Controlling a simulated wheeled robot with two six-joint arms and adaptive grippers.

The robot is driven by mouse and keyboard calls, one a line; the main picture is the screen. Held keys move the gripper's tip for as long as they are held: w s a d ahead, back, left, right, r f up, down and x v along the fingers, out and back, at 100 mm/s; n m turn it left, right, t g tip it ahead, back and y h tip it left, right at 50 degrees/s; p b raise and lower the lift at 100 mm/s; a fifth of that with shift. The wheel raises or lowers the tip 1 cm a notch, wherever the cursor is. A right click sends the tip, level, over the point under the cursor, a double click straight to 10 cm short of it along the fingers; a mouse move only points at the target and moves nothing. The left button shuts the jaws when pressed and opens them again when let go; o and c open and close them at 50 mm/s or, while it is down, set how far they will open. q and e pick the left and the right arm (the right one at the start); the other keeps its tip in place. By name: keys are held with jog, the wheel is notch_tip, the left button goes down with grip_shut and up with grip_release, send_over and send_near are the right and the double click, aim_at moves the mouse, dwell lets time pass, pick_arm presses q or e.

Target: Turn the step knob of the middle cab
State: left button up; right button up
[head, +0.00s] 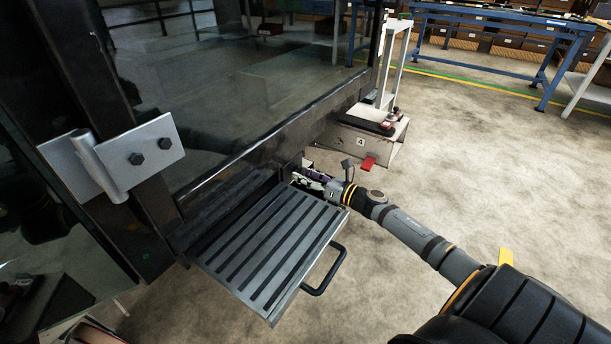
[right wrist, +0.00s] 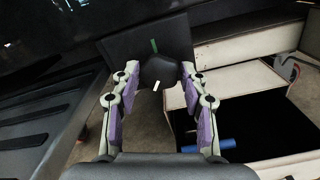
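The step knob (right wrist: 158,70) is a dark round knob with a white mark low on its face. It sits on a black plate (right wrist: 120,45) with a green mark above the knob. My right gripper (right wrist: 159,76) has its two fingers on either side of the knob, spread wide, with the tips close to it; firm contact does not show. In the head view my right gripper (head: 312,181) reaches in beside the ribbed cab step (head: 262,248), and the knob is hidden there. My left gripper is not in view.
The step has a black handle (head: 328,274) on its right side. A box marked 4 (head: 378,150) with a red tab stands beyond my gripper. In the wrist view an open pale box (right wrist: 240,82) with a blue cylinder (right wrist: 213,145) lies to the right.

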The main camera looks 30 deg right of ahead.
jog(key=shift+o, duration=0.9)
jog(key=v, duration=0.7)
jog(key=shift+s, duration=0.25)
jog(key=shift+d, duration=0.1)
